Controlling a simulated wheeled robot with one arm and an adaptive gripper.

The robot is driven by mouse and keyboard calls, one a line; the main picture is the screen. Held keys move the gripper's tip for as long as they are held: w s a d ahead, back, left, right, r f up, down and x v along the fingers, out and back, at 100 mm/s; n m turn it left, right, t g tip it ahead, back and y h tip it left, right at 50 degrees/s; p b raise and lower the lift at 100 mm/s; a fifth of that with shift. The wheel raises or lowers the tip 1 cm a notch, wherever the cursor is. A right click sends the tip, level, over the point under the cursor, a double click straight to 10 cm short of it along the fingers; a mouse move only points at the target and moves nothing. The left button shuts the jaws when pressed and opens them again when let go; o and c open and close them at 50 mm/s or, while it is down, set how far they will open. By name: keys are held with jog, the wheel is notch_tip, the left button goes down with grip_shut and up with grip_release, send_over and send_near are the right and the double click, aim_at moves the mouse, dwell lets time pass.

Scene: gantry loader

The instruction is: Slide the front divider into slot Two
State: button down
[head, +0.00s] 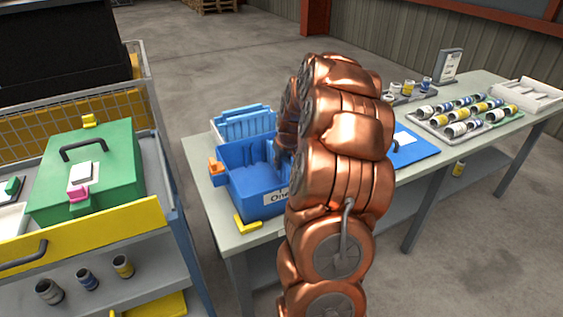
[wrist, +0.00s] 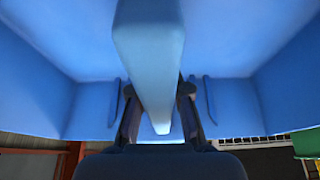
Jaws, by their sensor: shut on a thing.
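In the wrist view my gripper (wrist: 158,95) has its two dark fingers on either side of a light blue bar, which I take to be the divider (wrist: 150,45). It is shut on this bar. Blue walls with thin upright ribs (wrist: 210,100) lie to both sides of it. In the head view the blue bin (head: 240,190) stands on the near end of the grey table, with a white label (head: 277,197) reading "One" on its front. My copper arm covers the bin's right part, so the divider and slot Two cannot be made out there.
A lighter blue ribbed part (head: 245,122) stands behind the bin. An orange piece (head: 215,167) and a yellow piece (head: 247,222) sit at its left and front. A blue board (head: 410,150) and a tray of cans (head: 440,122) lie rightward. A cart with a green box (head: 115,165) stands left.

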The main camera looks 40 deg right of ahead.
jog(key=c, duration=1)
grip_release()
jog(key=shift+c, duration=0.2)
jog(key=shift+o, duration=0.3)
jog(key=o, duration=1)
jog(key=shift+r, duration=3.5)
